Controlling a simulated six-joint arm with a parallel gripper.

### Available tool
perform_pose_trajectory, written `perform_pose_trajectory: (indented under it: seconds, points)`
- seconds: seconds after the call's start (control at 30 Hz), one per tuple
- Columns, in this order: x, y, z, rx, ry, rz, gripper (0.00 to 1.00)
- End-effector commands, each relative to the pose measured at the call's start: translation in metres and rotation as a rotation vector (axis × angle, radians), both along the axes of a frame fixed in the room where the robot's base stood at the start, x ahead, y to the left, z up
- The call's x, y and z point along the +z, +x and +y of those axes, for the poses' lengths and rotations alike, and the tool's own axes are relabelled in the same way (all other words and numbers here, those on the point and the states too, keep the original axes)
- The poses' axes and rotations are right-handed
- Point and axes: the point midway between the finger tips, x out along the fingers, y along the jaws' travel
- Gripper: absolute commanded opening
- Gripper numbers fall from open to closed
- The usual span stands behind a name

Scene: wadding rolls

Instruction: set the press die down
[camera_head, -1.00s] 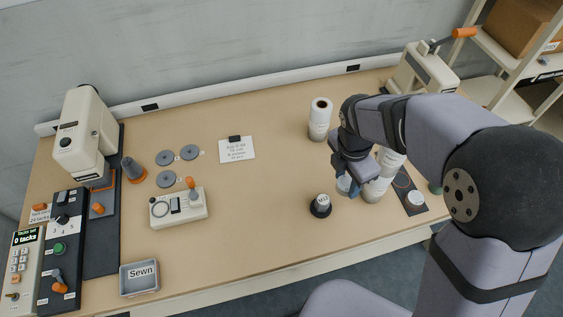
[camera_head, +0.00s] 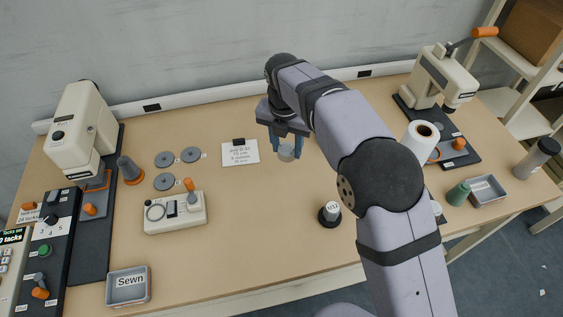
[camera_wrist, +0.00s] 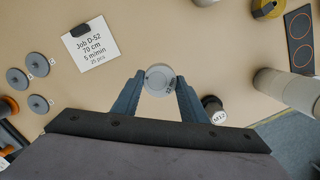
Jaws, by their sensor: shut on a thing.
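The card (camera_wrist: 90,42) lies upper left of the die in the wrist view.
A black-based M12 piece (camera_head: 330,212) stands to the right front. Grey discs (camera_head: 165,181) and a cream gauge box (camera_head: 175,212) lie left. A lever press (camera_head: 440,80) stands back right. Bare table surrounds the die.

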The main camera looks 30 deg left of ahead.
Motion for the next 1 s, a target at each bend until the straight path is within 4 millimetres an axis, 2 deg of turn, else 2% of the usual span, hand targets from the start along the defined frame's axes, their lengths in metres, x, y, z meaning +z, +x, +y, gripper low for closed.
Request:
perform_pose_trajectory:
  seconds: [0.13, 0.23, 0.5, 0.6, 0.87, 1.0]
  points:
    - [0.000, 0.000, 0.002, 0.005, 0.001, -0.001, 0.03]
    - [-0.008, 0.000, 0.001, 0.004, -0.001, 0.001, 0.03]
    - [-0.048, 0.000, 0.001, 0.003, -0.002, 0.001, 0.03]
    - [-0.057, 0.000, 0.001, 0.003, 0.001, -0.001, 0.03]
    - [-0.064, 0.000, 0.001, 0.003, 0.001, -0.001, 0.03]
    - [-0.075, 0.000, 0.001, 0.003, 0.000, 0.000, 0.03]
